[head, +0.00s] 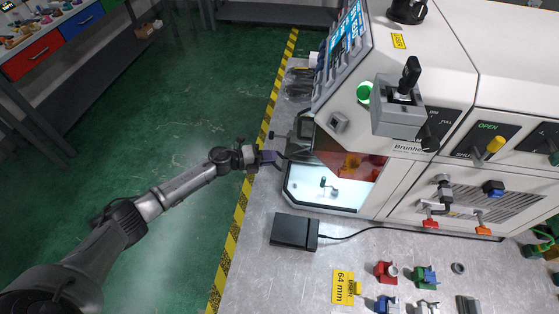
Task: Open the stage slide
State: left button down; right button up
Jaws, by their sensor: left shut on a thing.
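The white machine (405,185) stands at the right of the head view. Low on its left side is a lit bay with a pale stage floor (312,199) and a small metal peg on it. A clear orange-red panel (350,168) covers part of the bay. My left gripper (279,157) is at the bay's left edge, shut on a small dark handle-like part there. The gripped part is small and mostly hidden by the fingers, so I cannot tell how far the slide is out. My right gripper is out of view.
A black box (295,231) with a cable lies in front of the bay. A joystick unit (399,112) juts from the machine. Several coloured fixtures (385,272) and a yellow 64 mm label (345,287) lie on the grey bench. The green floor at left is open.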

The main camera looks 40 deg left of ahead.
pick_arm(q)
jog(key=shift+s+a+f, duration=0.15)
jog(key=shift+s+a, duration=0.15)
jog(key=shift+a, duration=0.4)
jog(key=shift+s+a, duration=0.15)
jog(key=shift+a, duration=0.15)
jog(key=shift+s+a, duration=0.3)
jog(key=shift+a, duration=0.25)
jog(key=shift+f, duration=0.1)
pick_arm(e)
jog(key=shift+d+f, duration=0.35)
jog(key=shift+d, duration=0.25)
pick_arm(q)
jog(key=c, duration=1.2)
grip_release()
jog(key=shift+w+d, duration=0.1)
jog(key=shift+d, duration=0.05)
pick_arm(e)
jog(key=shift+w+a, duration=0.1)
